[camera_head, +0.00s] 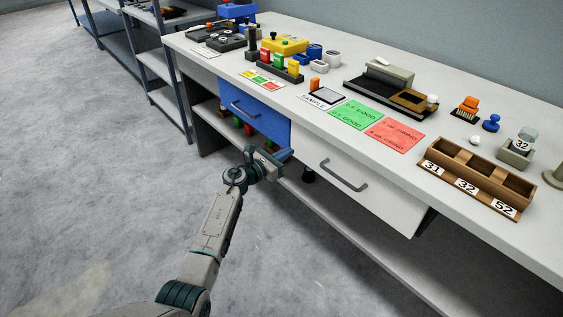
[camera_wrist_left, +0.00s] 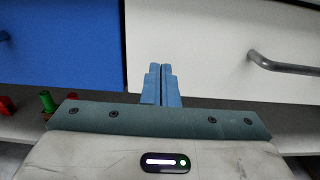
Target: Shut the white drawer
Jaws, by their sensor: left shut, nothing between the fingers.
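The white drawer (camera_head: 345,188) is under the worktop, right of centre in the head view, with a grey bar handle (camera_head: 343,175). A dark gap shows beside its right end; how far it stands out is hard to tell. In the left wrist view its white front (camera_wrist_left: 215,45) fills the upper right, with the handle (camera_wrist_left: 280,64) at the right. My left gripper (camera_head: 284,155) is shut and empty, low near the drawer's left edge. In the wrist view its blue fingertips (camera_wrist_left: 160,70) overlap the front's lower left part; contact cannot be told. My right gripper is out of view.
A blue drawer (camera_head: 252,112) with its own handle is left of the white one. A lower shelf (camera_head: 345,225) runs beneath. The worktop holds trays, cards and a wooden three-compartment box (camera_head: 480,177). The floor (camera_head: 90,170) at left is clear.

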